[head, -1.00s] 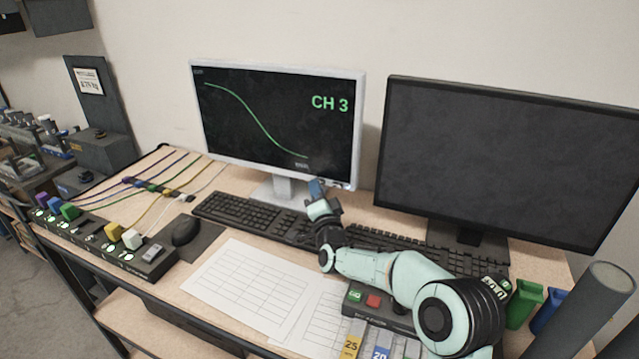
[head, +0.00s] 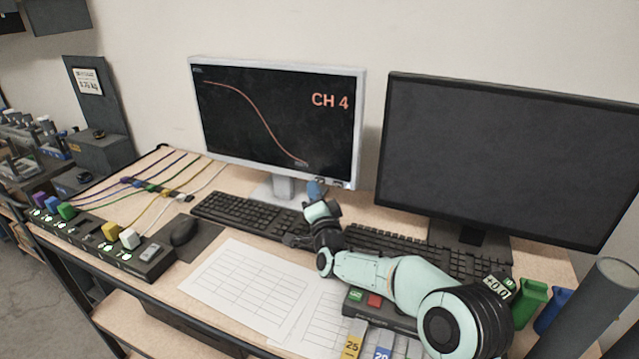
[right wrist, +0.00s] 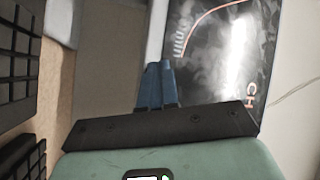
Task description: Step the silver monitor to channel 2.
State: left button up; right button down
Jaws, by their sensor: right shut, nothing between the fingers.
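The silver monitor (head: 280,120) stands at the back left of the desk, its screen lit with an orange falling curve and the text "CH 4". My right gripper (head: 316,187) is just in front of the monitor's lower right edge, its blue fingers shut and empty. In the right wrist view the shut fingers (right wrist: 156,84) lie over the lower edge of the silver monitor's screen (right wrist: 215,60). Small marks show on the bezel right of the fingers in the head view. I cannot tell whether the fingertips touch the bezel. My left gripper is not in view.
A dark, blank monitor (head: 500,160) stands to the right. Keyboards (head: 245,212), a mouse (head: 184,232) and paper sheets (head: 245,290) lie on the desk. A power strip (head: 100,240) with coloured plugs runs along the left edge. Green and red buttons sit under my right forearm.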

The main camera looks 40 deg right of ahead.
jog(key=a+b, duration=0.1)
jog(key=s+a+b, duration=0.1)
jog(key=a, duration=0.1)
jog(key=s+a+b, duration=0.1)
jog(key=shift+s+a, duration=0.2)
jog(key=shift+a, duration=0.05)
dwell(0.9)
